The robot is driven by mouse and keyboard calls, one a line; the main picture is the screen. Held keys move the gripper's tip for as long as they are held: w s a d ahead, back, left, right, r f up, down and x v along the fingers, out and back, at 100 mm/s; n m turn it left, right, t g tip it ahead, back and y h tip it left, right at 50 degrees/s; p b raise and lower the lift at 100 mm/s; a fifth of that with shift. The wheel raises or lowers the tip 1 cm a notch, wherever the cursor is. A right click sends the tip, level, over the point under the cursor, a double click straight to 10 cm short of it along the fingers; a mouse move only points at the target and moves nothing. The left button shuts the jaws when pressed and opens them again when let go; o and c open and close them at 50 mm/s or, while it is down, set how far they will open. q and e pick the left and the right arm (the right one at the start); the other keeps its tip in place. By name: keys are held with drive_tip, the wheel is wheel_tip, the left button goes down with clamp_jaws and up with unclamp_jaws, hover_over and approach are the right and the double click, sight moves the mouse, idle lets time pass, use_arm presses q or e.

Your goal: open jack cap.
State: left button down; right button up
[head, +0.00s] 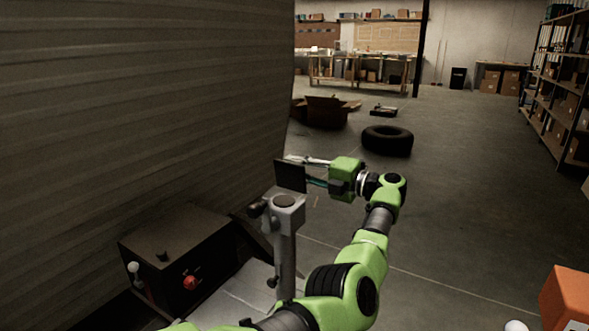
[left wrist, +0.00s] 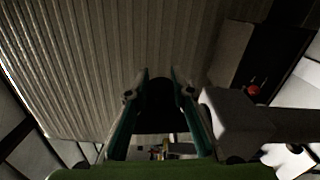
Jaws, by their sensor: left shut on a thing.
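The jack (head: 286,240) is a grey upright post with a square head at the camper's front, and a dark round spot shows on top of it. The jack cap (head: 289,175) is a dark square plate standing raised, roughly upright, at the far side of the head. My left gripper (head: 311,170) comes to the cap from the right and is shut on it. In the left wrist view the dark cap (left wrist: 161,94) is between the fingertips, and the pale jack head (left wrist: 233,122) is just to the right. My right gripper is out of view.
The ribbed camper wall (head: 140,95) fills the left. A dark box (head: 180,250) with a red knob (head: 190,283) stands left of the jack. A tire (head: 387,140) and an open carton (head: 322,112) lie farther off. The floor to the right is largely clear.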

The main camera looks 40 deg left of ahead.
use_arm(q)
drive_tip(key=shift+w+a, duration=0.1)
idle(0.5)
drive_tip(key=c, duration=1.7)
unclamp_jaws()
drive_tip(key=shift+v, duration=3.75)
drive_tip(key=shift+w+a+f, duration=0.1)
